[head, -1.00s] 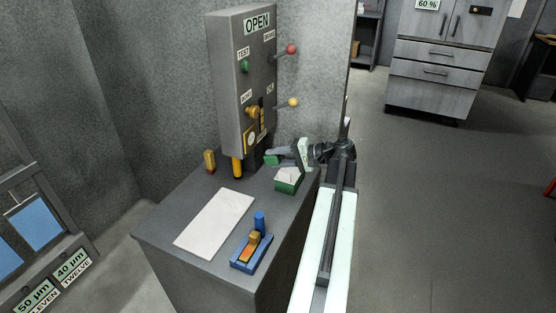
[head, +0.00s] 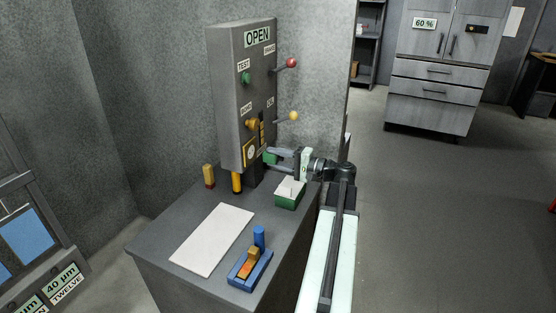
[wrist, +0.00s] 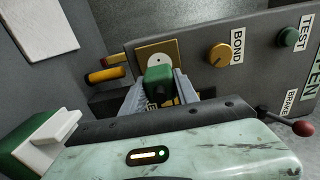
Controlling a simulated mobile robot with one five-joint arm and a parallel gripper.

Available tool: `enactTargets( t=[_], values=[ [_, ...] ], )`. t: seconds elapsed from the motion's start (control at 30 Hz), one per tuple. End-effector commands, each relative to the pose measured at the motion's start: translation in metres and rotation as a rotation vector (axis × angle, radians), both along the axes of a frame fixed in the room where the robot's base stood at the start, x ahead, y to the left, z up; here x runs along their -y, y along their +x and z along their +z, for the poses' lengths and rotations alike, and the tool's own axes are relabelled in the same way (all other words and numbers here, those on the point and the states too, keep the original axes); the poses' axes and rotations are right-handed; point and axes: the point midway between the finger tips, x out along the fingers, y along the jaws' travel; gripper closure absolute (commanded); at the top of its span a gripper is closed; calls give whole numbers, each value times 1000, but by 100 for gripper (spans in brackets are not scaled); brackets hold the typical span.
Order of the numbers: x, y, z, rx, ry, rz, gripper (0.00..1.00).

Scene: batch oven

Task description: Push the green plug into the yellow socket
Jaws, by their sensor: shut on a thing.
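My gripper (wrist: 160,90) is shut on the green plug (wrist: 158,82), which also shows in the head view (head: 270,157) beside the lower front of the grey panel box. The yellow socket (wrist: 168,48) is a square yellow plate with a pale round face and a small dark hole. It also shows low on the panel in the head view (head: 249,153). In the wrist view the plug stands in front of the socket's lower part and hides some of it. Whether the plug's far end touches the socket is hidden.
A green block with a white top (head: 288,199) stands on the grey bench (head: 170,225) below my gripper. A white sheet (head: 212,238), a blue holder (head: 250,270) and a small yellow post (head: 208,176) are also there. Levers (head: 292,62) stick out from the panel.

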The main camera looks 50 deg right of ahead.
Motion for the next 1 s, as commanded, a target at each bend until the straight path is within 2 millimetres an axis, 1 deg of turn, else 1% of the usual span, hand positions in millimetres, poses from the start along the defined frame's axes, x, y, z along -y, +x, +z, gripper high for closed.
enactTargets(
  t=[0.2,0.4,0.53,1.0],
  values=[
    [-7,22,0,0,0,2,100],
    [-11,37,0,0,0,2,100],
    [-12,39,0,0,0,2,100],
    [-13,39,0,0,0,3,100]
  ],
)
